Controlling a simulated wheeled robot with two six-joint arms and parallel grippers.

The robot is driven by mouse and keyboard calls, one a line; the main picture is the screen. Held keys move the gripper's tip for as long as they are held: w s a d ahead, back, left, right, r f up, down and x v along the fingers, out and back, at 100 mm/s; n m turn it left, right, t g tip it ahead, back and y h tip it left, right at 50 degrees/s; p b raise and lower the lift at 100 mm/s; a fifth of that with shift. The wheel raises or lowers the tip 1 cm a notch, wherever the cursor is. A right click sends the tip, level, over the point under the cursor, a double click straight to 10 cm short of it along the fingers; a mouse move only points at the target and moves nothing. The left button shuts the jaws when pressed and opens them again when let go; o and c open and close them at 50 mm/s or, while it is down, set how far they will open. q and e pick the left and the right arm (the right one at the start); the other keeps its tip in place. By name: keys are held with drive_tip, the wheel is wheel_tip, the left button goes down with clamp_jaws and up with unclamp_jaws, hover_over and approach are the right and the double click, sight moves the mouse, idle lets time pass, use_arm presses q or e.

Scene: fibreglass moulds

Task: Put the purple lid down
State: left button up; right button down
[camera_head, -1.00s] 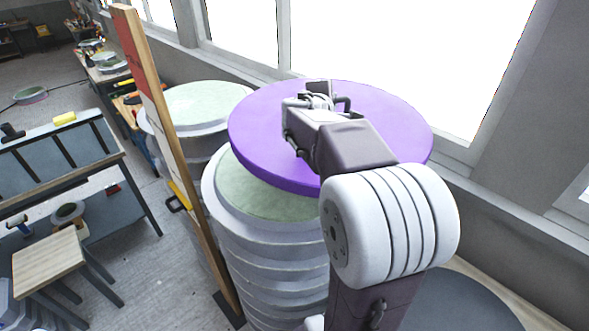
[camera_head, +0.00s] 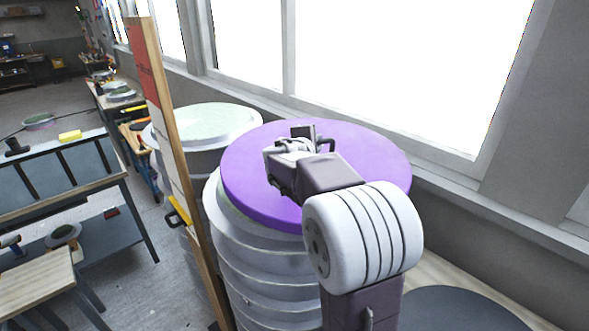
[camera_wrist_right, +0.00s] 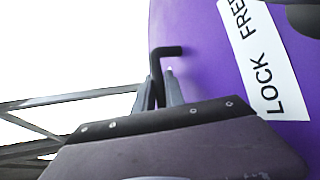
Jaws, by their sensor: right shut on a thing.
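The purple lid (camera_head: 375,165) is a large flat disc at the top of a stack of round grey moulds (camera_head: 250,275) in the head view. It covers most of the stack's top and overhangs on the right; whether it touches the stack I cannot tell. My right gripper (camera_head: 300,140) is over the lid and shut on its dark handle. In the right wrist view the gripper (camera_wrist_right: 163,82) grips the bent dark handle (camera_wrist_right: 170,51) beside the purple surface (camera_wrist_right: 195,60), which bears a white "LOCK FREE" label (camera_wrist_right: 262,60). My left gripper is not in view.
A second mould stack (camera_head: 215,122) stands behind on the left. A tall wooden post (camera_head: 180,170) rises close to the left of the lid. Windows (camera_head: 390,60) and a sill run along the right. A dark round disc (camera_head: 455,312) lies at the lower right.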

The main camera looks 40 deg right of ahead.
drive_tip(key=w+f, duration=0.1)
drive_tip(key=w, duration=0.1)
drive_tip(key=w+a+f+p, duration=0.1)
drive_tip(key=w, duration=0.2)
drive_tip(key=w+f+p, duration=0.1)
drive_tip(key=w+f, duration=0.1)
drive_tip(key=shift+w+a+f, duration=0.1)
drive_tip(key=shift+w+a, duration=0.15)
drive_tip(key=shift+a, duration=0.15)
drive_tip(key=shift+s+a+f, duration=0.1)
wheel_tip(320, 180, down, 3)
drive_tip(key=shift+s+f+p, duration=0.1)
drive_tip(key=shift+f+p, duration=0.1)
drive_tip(key=shift+p, duration=0.25)
drive_tip(key=shift+f, duration=0.25)
drive_tip(key=c, duration=1.4)
unclamp_jaws()
drive_tip(key=shift+f, duration=0.15)
